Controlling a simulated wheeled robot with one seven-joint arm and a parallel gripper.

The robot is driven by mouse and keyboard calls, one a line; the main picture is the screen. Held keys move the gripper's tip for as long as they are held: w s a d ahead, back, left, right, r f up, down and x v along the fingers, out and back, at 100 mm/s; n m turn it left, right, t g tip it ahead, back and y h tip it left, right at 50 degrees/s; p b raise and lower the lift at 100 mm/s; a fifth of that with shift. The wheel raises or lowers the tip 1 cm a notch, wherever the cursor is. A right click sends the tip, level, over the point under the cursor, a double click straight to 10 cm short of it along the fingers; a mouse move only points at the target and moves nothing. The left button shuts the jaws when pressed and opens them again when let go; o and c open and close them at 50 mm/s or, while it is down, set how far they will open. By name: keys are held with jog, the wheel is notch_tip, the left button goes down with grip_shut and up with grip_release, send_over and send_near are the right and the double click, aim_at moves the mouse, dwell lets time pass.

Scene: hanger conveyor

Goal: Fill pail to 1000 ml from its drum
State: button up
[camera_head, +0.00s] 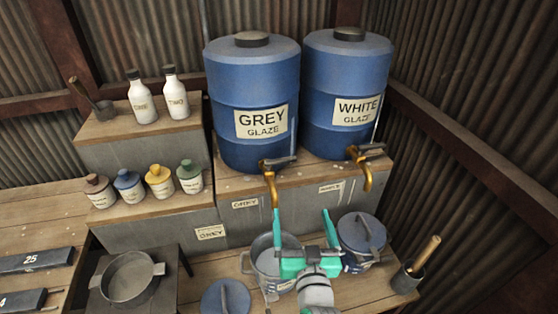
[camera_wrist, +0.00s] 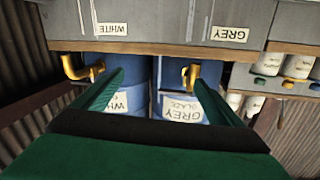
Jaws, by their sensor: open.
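The blue GREY GLAZE drum (camera_head: 225,115) stands on a raised bench, its brass tap (camera_head: 270,185) pointing down and its dark handle (camera_head: 278,162) lying roughly level. An open grey pail (camera_head: 262,240) stands below that tap; its front is partly hidden by my gripper, and I cannot read its level. No stream shows from the tap. My gripper (camera_head: 301,213) is open and empty, above and right of the pail, in front of the bench. In the wrist view, upside down, my gripper's fingers (camera_wrist: 156,75) spread before the drums, one near the grey drum's tap (camera_wrist: 191,75).
The WHITE GLAZE drum (camera_head: 318,100) and its tap (camera_head: 366,170) stand to the right. A lidded pail (camera_head: 362,235) sits close right of my gripper. A loose lid (camera_head: 226,298), a pan (camera_head: 130,280) and a pot with a wooden handle (camera_head: 408,276) stand nearby.

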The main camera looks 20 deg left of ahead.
aim_at(282, 162)
jog(key=w+a+r+n+g+y, duration=0.1)
jog(key=w+a+r+n+y, duration=0.2)
jog(key=r, duration=0.5)
jog(key=x, duration=1)
jog(key=shift+s+a+r, duration=0.1)
jog(key=shift+a, duration=0.7)
jog(key=shift+d, duration=0.15)
jog(key=shift+c, duration=1)
jog(key=c, duration=1.3)
jog(key=shift+d, duration=0.1)
